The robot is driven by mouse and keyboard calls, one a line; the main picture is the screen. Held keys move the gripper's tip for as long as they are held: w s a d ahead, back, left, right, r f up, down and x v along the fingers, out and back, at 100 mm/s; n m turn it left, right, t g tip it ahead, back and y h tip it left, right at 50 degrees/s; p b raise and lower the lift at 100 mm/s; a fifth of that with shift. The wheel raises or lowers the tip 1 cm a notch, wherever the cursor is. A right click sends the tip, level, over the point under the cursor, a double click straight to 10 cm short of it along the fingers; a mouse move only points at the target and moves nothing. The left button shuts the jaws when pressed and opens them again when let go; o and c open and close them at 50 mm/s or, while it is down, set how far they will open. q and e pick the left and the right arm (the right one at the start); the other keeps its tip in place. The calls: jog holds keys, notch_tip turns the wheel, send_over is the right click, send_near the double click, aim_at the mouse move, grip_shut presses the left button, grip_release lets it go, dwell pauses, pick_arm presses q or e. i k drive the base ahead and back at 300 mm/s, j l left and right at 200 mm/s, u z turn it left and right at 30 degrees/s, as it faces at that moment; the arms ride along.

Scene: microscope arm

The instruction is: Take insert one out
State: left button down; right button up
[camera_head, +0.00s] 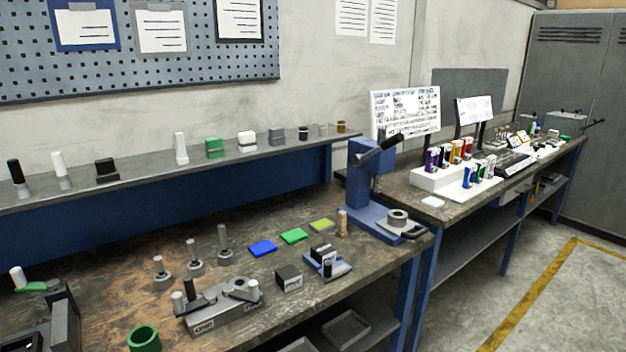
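A grey metal fixture block (225,318) with raised "ONE"-like lettering on its front sits at the front of the near workbench. Clamp-like levers with light knobs and a round part (241,289) are on top of it. I cannot tell which piece is insert one, or whether it is inside this block. A small dark grey box (289,279) with a label stands right of the block. Right of it is a blue-based fixture (328,263) with dark and light parts. Neither of my grippers shows in this view.
A green ring (143,338) stands at the front edge. Several upright pins (194,256) stand behind the block. Blue (262,247), green (294,236) and yellow-green (322,225) pads lie farther back. A blue lever press (367,185) stands at the right end. A dark fixture (62,318) is at far left.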

aim_at(322, 252)
jog(key=i+l+u, duration=0.1)
jog(key=l, duration=0.25)
jog(key=i+l+u, duration=0.1)
jog(key=i+l, duration=0.15)
jog(key=i+l+u, duration=0.1)
jog(key=l, duration=0.4)
jog(key=i+l+u, duration=0.1)
jog(key=l, duration=0.3)
jog(key=i, duration=0.05)
